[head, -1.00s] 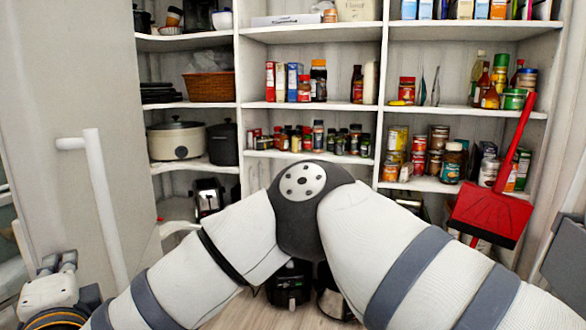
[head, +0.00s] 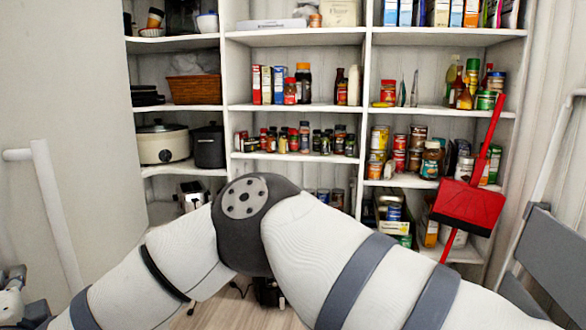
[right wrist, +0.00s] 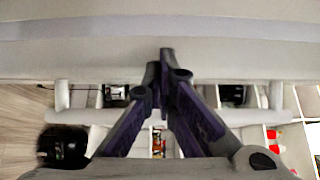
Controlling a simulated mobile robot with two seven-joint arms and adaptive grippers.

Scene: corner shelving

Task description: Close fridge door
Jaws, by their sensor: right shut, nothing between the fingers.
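A pale grey door panel, which I take as the fridge door (head: 85,110), fills the left of the head view. Its white bar handle (head: 50,200) stands off its face. In the right wrist view the panel (right wrist: 160,50) spans the top and the handle bar (right wrist: 80,117) runs crosswise behind my fingers. My right gripper (right wrist: 165,58) is shut and empty, its dark tips overlapping the panel's lower edge; I cannot tell if they touch it. My right arm crosses the bottom of the head view, bent at the elbow. My left gripper is not in view.
White corner shelves (head: 290,105) with jars, cans, boxes and a slow cooker (head: 163,144) stand behind. A red dustpan (head: 468,206) leans at the right. A grey folding item (head: 553,250) is at the right edge. Little bare wooden floor (head: 225,308) shows.

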